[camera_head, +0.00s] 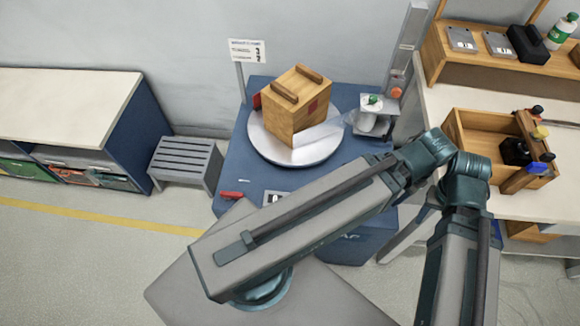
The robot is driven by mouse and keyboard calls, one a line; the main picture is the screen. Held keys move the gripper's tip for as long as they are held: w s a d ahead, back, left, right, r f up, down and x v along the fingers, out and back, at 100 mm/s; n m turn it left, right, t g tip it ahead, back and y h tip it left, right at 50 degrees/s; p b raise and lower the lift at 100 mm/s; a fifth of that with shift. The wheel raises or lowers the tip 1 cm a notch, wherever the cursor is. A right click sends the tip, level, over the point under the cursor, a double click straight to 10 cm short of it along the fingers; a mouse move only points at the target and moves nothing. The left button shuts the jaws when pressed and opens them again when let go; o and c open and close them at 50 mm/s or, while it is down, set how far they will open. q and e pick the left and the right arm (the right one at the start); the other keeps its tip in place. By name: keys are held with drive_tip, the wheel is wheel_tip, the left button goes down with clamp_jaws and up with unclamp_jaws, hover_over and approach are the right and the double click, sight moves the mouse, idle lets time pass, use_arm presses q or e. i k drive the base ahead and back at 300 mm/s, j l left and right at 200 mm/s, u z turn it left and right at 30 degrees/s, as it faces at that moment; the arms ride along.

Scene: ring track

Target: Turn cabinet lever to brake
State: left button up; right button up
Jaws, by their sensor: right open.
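The blue cabinet (240,158) stands in the middle of the view. A small red lever handle (231,195) lies at its front left edge. A small black and white label (274,198) is to the right of the lever, partly covered by my right arm. The lever's markings are too small to read. My right arm crosses in front of the cabinet and bends down at the right, running out of the bottom edge. I see no fingers of my right gripper. My left gripper is out of view.
A wooden box (284,112) sits on a round plate (262,145) on the cabinet. A dispenser-like post (400,60) stands behind. A grey step stool (186,165) and a low shelf (75,105) are at left. A workbench (440,105) with a wooden tray (472,137) is at right.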

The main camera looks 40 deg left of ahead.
sight(227, 196)
drive_tip(key=k+l+u, duration=0.1)
drive_tip(key=u, duration=2.05)
